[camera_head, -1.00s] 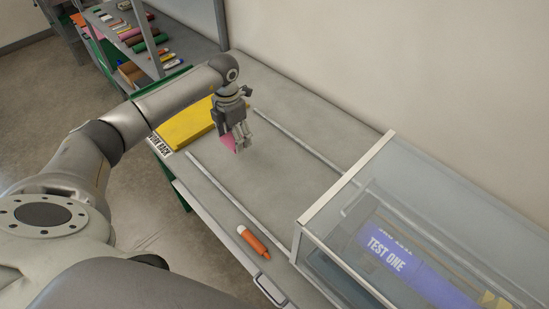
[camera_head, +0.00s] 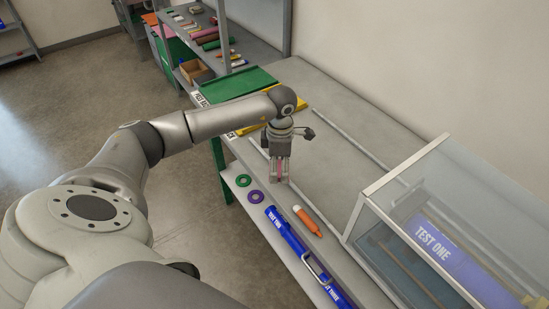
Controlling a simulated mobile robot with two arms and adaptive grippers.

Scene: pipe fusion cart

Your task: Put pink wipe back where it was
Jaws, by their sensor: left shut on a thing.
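My left gripper (camera_head: 279,178) points down over the front part of the grey bench. It is shut on the pink wipe (camera_head: 280,168), of which only a thin pink strip shows between the fingers. The rest of the wipe is hidden by the fingers. I cannot tell whether the fingertips touch the bench surface. My right gripper is not in view.
An orange marker (camera_head: 308,222) lies right of the gripper. A clear box (camera_head: 440,220) stands right. A yellow pad (camera_head: 258,128) and green mat (camera_head: 237,84) lie behind my arm.

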